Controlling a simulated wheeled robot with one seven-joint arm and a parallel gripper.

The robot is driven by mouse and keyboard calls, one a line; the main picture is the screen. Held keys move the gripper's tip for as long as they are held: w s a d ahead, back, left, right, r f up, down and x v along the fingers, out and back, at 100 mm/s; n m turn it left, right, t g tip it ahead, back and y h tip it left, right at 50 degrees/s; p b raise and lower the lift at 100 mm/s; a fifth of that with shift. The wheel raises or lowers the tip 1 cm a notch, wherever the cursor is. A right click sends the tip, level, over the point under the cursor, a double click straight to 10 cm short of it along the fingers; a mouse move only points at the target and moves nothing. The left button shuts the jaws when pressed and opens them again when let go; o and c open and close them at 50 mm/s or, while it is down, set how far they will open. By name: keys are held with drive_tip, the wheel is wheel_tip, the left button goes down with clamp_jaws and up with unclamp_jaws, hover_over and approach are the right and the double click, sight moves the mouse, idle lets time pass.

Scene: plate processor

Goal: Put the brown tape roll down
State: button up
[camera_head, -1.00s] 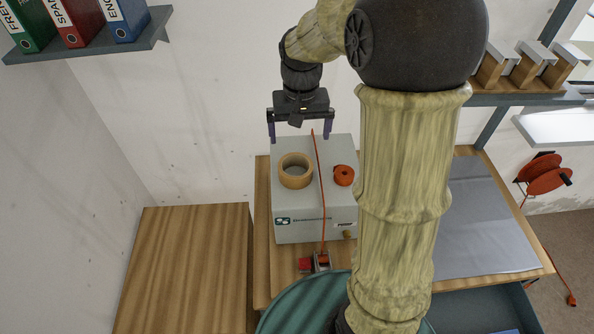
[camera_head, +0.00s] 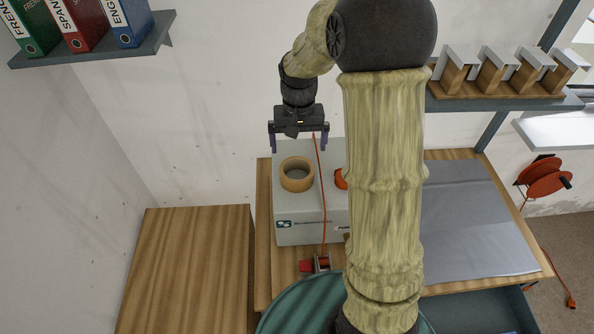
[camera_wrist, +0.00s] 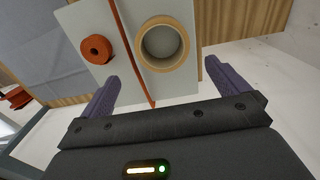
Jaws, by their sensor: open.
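The brown tape roll (camera_head: 297,174) lies flat on top of the grey box-shaped machine (camera_head: 300,229), towards its left side. It also shows in the wrist view (camera_wrist: 164,45), lying beyond my fingers. My gripper (camera_head: 299,147) is open and empty above the back edge of the machine, behind and apart from the roll. In the wrist view my two purple fingers (camera_wrist: 162,85) are spread wide with nothing between them.
A small orange-red roll (camera_head: 341,179) sits on the machine, partly hidden by my arm. An orange cable (camera_head: 322,190) runs between the two rolls. A wooden cabinet (camera_head: 185,265) with a clear top stands left. Shelves with binders (camera_head: 130,22) and wooden blocks (camera_head: 490,75) hang above.

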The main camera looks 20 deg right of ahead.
sight(298, 163)
wheel_tip(298, 163, down, 5)
drive_tip(key=shift+s+f+p, duration=0.1)
drive_tip(key=shift+f+p, duration=0.05)
drive_tip(key=shift+p, duration=0.55)
drive_tip(key=shift+f, duration=0.35)
drive_tip(key=shift+a, duration=0.15)
drive_tip(key=shift+s+f+p, duration=0.15)
drive_tip(key=shift+f+p, duration=0.35)
drive_tip(key=shift+a+f+p, duration=0.1)
drive_tip(key=shift+f+p, duration=0.7)
drive_tip(key=shift+f, duration=1.25)
drive_tip(key=shift+w, duration=0.2)
